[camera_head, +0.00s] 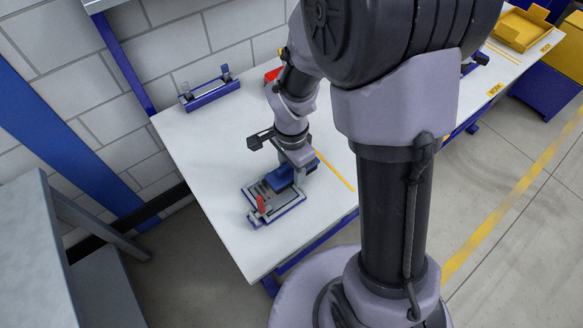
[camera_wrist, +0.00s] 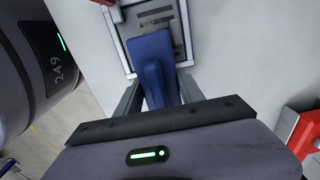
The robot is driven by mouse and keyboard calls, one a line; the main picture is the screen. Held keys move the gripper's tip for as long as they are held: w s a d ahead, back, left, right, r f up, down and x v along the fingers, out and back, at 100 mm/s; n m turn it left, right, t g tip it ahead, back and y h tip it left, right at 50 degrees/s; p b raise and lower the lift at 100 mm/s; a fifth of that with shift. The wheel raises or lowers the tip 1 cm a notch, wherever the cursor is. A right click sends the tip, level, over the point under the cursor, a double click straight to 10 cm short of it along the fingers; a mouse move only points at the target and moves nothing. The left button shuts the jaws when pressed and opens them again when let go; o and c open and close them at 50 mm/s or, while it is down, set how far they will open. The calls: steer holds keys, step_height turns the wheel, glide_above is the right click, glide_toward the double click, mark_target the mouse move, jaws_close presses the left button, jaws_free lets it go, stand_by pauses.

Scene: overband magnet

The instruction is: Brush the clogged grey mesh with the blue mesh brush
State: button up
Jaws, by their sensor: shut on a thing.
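My gripper (camera_head: 297,164) is shut on the blue mesh brush (camera_head: 279,178), and in the wrist view the brush (camera_wrist: 152,62) sits between the two grey fingers (camera_wrist: 160,85). The brush is over the grey mesh in a frame (camera_head: 262,217) with a blue edge on the white table. In the wrist view the brush head covers the near part of the framed mesh (camera_wrist: 158,14). I cannot tell whether the bristles touch the mesh. A red upright handle (camera_head: 261,204) stands at the frame's near left. The mesh under the brush is hidden.
The white table (camera_head: 215,150) has free room left of the frame. A blue rack (camera_head: 208,93) stands at the back by the block wall. A red object (camera_head: 272,74) is partly hidden behind my arm. A yellow strip (camera_head: 336,171) lies right of the frame. A grey cabinet (camera_head: 35,255) is at left.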

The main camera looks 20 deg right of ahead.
steer(key=shift+f+b, duration=0.7)
steer(key=shift+f, duration=0.1)
steer(key=shift+s+a+r, duration=0.1)
steer(key=shift+s+a, duration=0.1)
steer(key=shift+a, duration=0.35)
steer(key=shift+s+a, duration=0.15)
steer(key=shift+a, duration=0.35)
steer(key=shift+w+d+f+b, duration=0.1)
steer(key=shift+w+d+b, duration=0.1)
steer(key=shift+d, duration=0.35)
steer(key=shift+w+d+f+b, duration=0.1)
steer(key=shift+d+b, duration=0.1)
steer(key=shift+d, duration=0.3)
steer(key=shift+s+a+r, duration=0.1)
steer(key=shift+s+a, duration=0.1)
steer(key=shift+a, duration=0.35)
steer(key=shift+s+a, duration=0.15)
steer(key=shift+a, duration=0.35)
steer(key=shift+w+d+r, duration=0.1)
steer(key=shift+w+d, duration=0.1)
steer(key=shift+d, duration=0.35)
steer(key=shift+w+d+r, duration=0.1)
steer(key=shift+w+d, duration=0.1)
steer(key=shift+d, duration=0.3)
steer(key=shift+s+a+f+b, duration=0.15)
steer(key=shift+s+a+b, duration=0.05)
steer(key=shift+a, duration=0.35)
steer(key=shift+s+a+f+b, duration=0.1)
steer(key=shift+s+a+b, duration=0.1)
steer(key=shift+a, duration=0.3)
